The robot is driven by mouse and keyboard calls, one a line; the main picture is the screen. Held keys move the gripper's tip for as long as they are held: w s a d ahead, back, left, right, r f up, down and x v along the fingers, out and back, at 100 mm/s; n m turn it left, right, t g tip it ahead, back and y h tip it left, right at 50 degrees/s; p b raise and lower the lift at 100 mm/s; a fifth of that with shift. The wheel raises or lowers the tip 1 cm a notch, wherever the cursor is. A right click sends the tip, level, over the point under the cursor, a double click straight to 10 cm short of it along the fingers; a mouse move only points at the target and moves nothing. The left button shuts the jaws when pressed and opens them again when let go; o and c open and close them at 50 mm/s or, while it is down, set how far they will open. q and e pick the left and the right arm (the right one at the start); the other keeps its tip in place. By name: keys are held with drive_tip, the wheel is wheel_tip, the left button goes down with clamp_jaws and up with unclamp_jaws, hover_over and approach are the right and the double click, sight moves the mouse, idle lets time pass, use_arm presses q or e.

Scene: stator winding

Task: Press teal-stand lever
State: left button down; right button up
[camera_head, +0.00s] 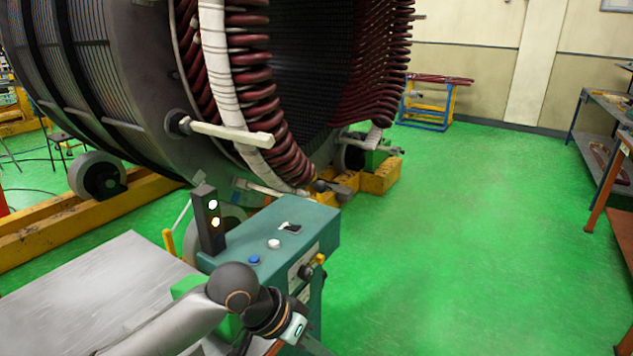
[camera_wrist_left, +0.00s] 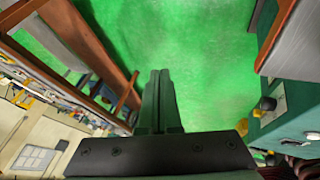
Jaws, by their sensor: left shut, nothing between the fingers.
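The teal stand (camera_head: 318,226) is in the lower middle of the head view, in front of the big stator. Its top bears a small black switch or lever (camera_head: 290,228), a white button (camera_head: 273,243) and a blue button (camera_head: 254,259). Yellow-and-black knobs (camera_head: 318,262) stick out of its side. My left gripper (camera_wrist_left: 160,75) is shut and empty, over green floor, apart from the stand.
The stator (camera_head: 110,80) with maroon coils fills the upper left. A two-lamp box (camera_head: 208,218) stands at the stand's left corner. A metal-topped table (camera_head: 90,290) lies lower left. Green floor on the right is clear up to the workbenches (camera_head: 605,110).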

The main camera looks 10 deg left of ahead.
use_arm(q)
wheel_tip(320, 180, down, 12)
drive_tip(key=s+n+t+h, duration=0.1)
drive_tip(key=s+n+t, duration=0.1)
drive_tip(key=n+t, duration=0.15)
drive_tip(key=s+a+f+t+y, duration=0.1)
drive_tip(key=s+a+f+y, duration=0.1)
drive_tip(key=s+a+f, duration=0.3)
drive_tip(key=s+a+f+t+y+p, duration=0.1)
drive_tip(key=s+a+f+t+y, duration=0.1)
drive_tip(key=s+a+f, duration=0.3)
drive_tip(key=s+f+y, duration=0.1)
drive_tip(key=s, duration=0.3)
drive_tip(key=shift+s+a, duration=0.2)
drive_tip(key=shift+s, duration=0.15)
